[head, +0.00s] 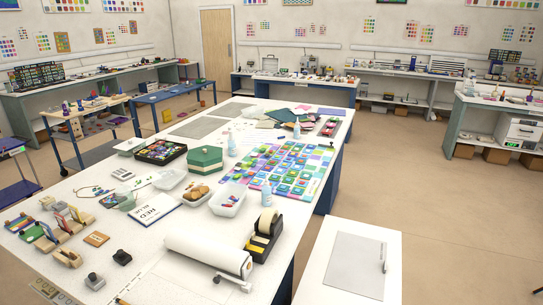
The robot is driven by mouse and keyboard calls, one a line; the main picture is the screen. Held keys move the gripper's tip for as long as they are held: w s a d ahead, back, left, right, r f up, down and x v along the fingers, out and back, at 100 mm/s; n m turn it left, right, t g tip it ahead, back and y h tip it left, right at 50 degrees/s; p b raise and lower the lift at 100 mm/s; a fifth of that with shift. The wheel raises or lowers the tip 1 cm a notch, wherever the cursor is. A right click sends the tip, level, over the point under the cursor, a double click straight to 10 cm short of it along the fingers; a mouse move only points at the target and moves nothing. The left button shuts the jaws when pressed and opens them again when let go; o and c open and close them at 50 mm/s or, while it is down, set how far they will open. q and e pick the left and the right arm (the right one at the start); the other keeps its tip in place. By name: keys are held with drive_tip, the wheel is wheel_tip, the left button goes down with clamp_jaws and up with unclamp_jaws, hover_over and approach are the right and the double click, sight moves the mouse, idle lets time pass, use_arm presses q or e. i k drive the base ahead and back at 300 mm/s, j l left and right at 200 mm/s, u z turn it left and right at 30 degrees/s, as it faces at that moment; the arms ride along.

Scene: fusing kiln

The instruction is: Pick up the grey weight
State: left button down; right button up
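A small grey weight (95,281) with a knob on top stands upright near the front left edge of the white worktable. A similar but darker, near-black weight (122,257) stands just behind it and to its right, with a small gap between them. Neither of my grippers shows in the head view, so nothing is seen touching either weight.
Left of the weights are a tape dispenser (68,258) and wooden stands with coloured pieces (50,238). A white paper roll (208,252) lies to the right, with a black tape dispenser (263,240) behind it. A wooden coaster (96,239) lies behind the weights.

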sight(93, 281)
drive_tip(key=u, duration=1.45)
